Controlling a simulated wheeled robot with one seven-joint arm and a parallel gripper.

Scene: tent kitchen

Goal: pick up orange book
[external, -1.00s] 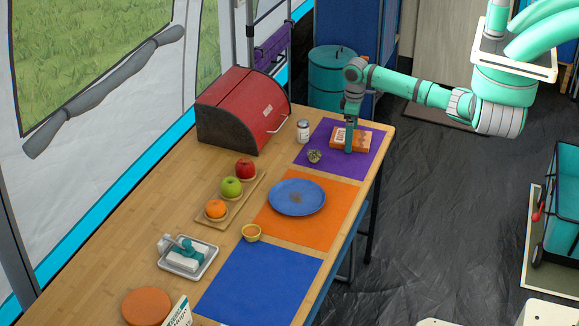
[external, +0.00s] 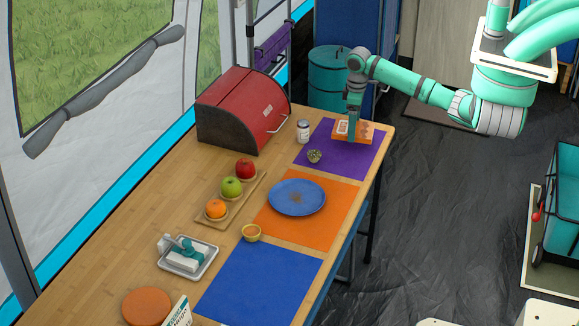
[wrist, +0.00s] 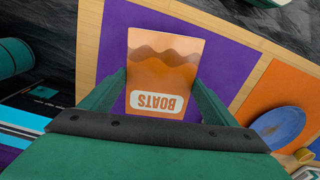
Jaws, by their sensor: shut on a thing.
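The orange book (external: 368,134), with a white label, is above the purple mat (external: 335,154) at the far end of the table. My gripper (external: 353,138) reaches down over it and is shut on it. In the wrist view the orange book (wrist: 163,65) shows its cover with wavy bands and the upside-down word "BOATS". My gripper's two green fingers (wrist: 160,88) stand on either side of it. The book looks level and slightly raised; its underside is hidden.
A small patterned object (external: 314,156) and a white jar (external: 303,131) stand near the purple mat. A red bread box (external: 245,110) is to the left. A blue plate (external: 297,197) sits on an orange mat (external: 328,226). The table's right edge is close to the book.

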